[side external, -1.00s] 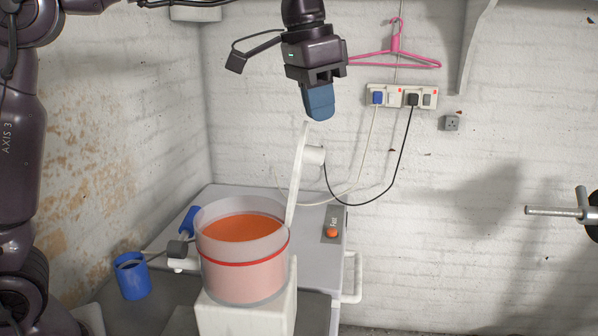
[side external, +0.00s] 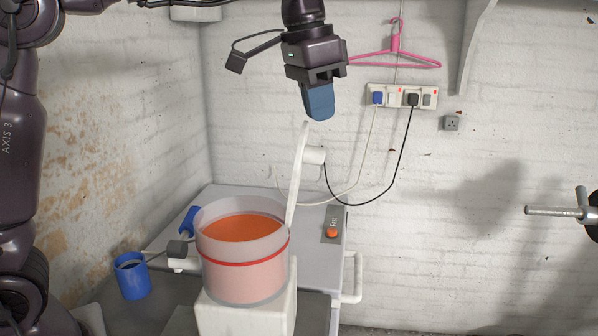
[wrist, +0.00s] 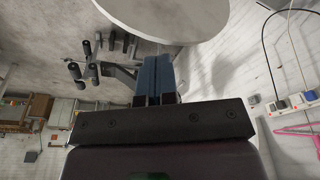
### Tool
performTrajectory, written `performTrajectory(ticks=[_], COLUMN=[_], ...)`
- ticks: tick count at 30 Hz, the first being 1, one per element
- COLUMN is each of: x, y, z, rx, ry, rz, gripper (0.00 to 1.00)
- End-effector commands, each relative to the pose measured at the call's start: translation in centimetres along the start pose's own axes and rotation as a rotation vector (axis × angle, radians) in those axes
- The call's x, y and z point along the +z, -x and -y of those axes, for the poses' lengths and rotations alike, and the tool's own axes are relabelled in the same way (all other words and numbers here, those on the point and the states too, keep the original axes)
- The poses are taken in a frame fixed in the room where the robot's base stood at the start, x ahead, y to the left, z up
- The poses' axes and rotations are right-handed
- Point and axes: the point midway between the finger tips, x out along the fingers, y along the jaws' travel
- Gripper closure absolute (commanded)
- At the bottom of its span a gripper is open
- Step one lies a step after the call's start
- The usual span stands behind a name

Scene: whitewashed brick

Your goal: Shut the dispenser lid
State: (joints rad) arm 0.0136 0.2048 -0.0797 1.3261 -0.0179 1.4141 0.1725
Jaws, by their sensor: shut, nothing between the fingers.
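The dispenser (side external: 245,277) is a clear round tub with a red band and orange contents, on a white base. Its white lid (side external: 298,180) stands open, nearly upright, at the tub's right rim, with a white round knob (side external: 314,155) on its right face. My gripper (side external: 320,118) is shut and empty, its blue fingers pointing down just above the lid's top edge, with a small gap seen from the side. In the wrist view the blue fingers (wrist: 157,62) are together, and the lid (wrist: 165,15) shows as a pale disc at the top.
A blue cup (side external: 132,280) stands left of the dispenser. A grey panel with an orange button (side external: 332,232) is to the right. Cords hang from the wall sockets (side external: 400,97), passing behind the lid. A pink hanger (side external: 396,55) is on the wall. The air right of the lid is mostly free.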

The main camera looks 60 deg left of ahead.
Motion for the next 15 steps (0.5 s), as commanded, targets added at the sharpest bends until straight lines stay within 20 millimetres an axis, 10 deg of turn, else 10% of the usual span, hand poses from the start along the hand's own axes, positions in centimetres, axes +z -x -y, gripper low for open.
performTrajectory(ticks=[15], x=[0.12], y=[-0.52], z=[0.01], rx=[0.001], ry=[0.000], rz=[0.003], gripper=[1.00])
